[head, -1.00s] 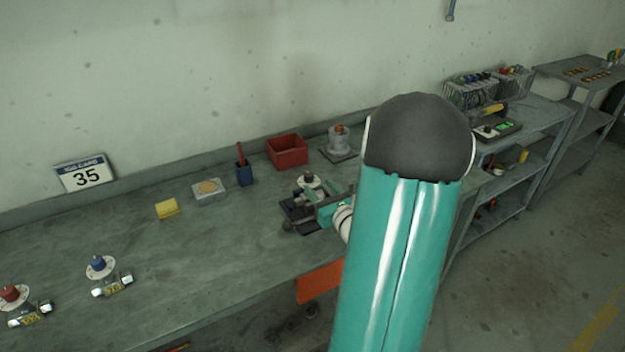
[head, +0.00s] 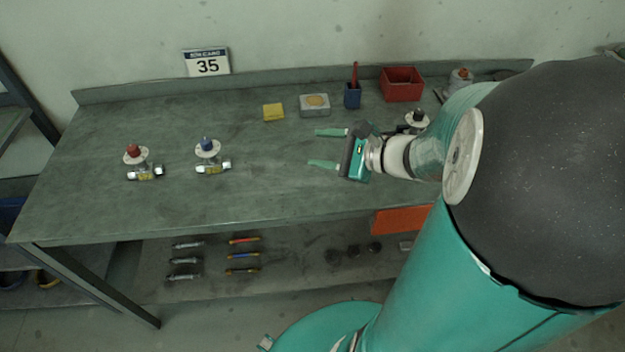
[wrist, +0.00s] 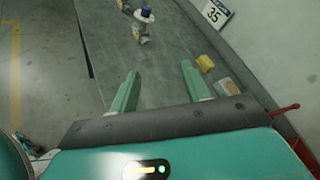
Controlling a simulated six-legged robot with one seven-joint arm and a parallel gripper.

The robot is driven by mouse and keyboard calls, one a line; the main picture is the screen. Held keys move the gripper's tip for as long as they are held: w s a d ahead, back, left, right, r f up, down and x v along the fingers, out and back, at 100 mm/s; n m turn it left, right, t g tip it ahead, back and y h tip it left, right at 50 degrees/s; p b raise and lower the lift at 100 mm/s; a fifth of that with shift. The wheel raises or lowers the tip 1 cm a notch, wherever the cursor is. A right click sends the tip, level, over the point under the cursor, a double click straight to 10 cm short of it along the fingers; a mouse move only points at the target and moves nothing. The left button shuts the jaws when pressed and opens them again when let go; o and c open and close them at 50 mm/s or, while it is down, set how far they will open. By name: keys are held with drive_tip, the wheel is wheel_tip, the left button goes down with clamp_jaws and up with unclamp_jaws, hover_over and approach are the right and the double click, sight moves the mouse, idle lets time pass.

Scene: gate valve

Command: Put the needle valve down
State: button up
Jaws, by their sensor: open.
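A valve with a blue knob on a white flange (head: 208,150) stands upright on the bench; it also shows at the top of the wrist view (wrist: 143,20). A similar valve with a red knob (head: 137,157) stands to its left. A third, black-topped valve (head: 417,118) stands at the right, partly hidden behind my arm, so its seat is unclear. I cannot tell which one is the needle valve. My gripper (head: 314,148) is open and empty over the bench, right of the blue-knobbed valve and apart from it. Its spread fingers also show in the wrist view (wrist: 160,72).
Along the back of the bench (head: 260,200) are a yellow pad (head: 273,112), a grey block with a tan disc (head: 315,104), a blue cup (head: 352,95) and a red bin (head: 402,83). The bench middle is clear. Tools lie on the lower shelf.

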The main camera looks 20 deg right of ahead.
drive_tip(key=s+a+n+g+h, duration=0.1)
drive_tip(key=s+a+n+g, duration=0.6)
drive_tip(key=a+n, duration=0.3)
drive_tip(key=s+r+n+h, duration=0.2)
drive_tip(key=r+n+h, duration=0.1)
drive_tip(key=n, duration=0.2)
drive_tip(key=s+d+r+n+t+h, duration=0.1)
drive_tip(key=s+r+n+h, duration=0.1)
drive_tip(key=n, duration=0.4)
drive_tip(key=r+h, duration=0.1)
drive_tip(key=h, duration=0.1)
drive_tip(key=shift+s+d+n+h, duration=0.3)
drive_tip(key=shift+d, duration=0.1)
